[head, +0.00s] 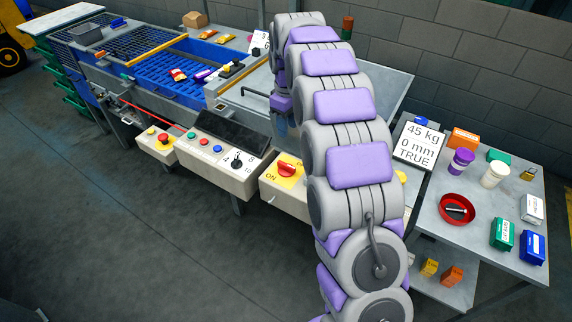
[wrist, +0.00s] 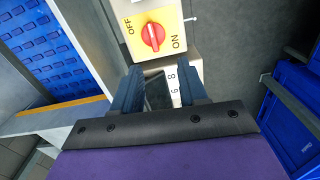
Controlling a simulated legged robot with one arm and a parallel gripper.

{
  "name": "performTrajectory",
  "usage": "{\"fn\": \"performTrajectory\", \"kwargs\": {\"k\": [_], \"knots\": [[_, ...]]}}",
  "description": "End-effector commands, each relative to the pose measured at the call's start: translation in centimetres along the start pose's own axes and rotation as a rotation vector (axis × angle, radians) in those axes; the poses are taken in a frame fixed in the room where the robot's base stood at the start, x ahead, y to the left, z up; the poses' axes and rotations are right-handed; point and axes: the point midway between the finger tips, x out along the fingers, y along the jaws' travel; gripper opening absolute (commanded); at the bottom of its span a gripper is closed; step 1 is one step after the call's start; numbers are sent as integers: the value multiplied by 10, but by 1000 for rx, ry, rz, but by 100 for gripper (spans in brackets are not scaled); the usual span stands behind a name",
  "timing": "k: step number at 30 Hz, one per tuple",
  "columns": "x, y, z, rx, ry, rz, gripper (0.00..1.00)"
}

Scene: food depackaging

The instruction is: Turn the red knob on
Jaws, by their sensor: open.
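The red knob (head: 287,169) sits on a yellow plate on a beige control box, left of my arm in the head view. The "ON" label shows at the plate's lower left there. In the wrist view the knob (wrist: 153,37) is near the top centre, with "OFF" to its left and "ON" to its right. Its ridge runs roughly up and down between the two labels. My gripper (wrist: 160,76) is open and empty, its two dark blue fingers below the knob in the picture and apart from it. In the head view the gripper is not clearly visible behind my arm.
A second control box (head: 238,160) with a black-handled dial and small buttons stands left of the knob's box. A blue conveyor (head: 165,72) with packets lies behind. A table (head: 480,240) with cups and boxes is at right. Blue crates (wrist: 293,115) show at the wrist view's right.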

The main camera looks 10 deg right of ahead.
Motion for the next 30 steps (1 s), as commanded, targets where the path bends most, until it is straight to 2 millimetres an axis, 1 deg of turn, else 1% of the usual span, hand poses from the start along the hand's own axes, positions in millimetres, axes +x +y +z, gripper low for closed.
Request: {"fn": "performTrajectory", "kwargs": {"k": [1, 3, 6, 10, 13, 17, 30], "knots": [[7, 6, -6, -15, 2, 3, 43], [13, 12, -12, -34, 3, 5, 43], [18, 17, -17, -50, 6, 9, 43], [24, 19, -18, -56, 7, 10, 43], [35, 19, -18, -56, 6, 10, 43], [59, 18, -18, -55, 3, 6, 43], [146, 19, -19, -55, 5, 8, 43]]}}
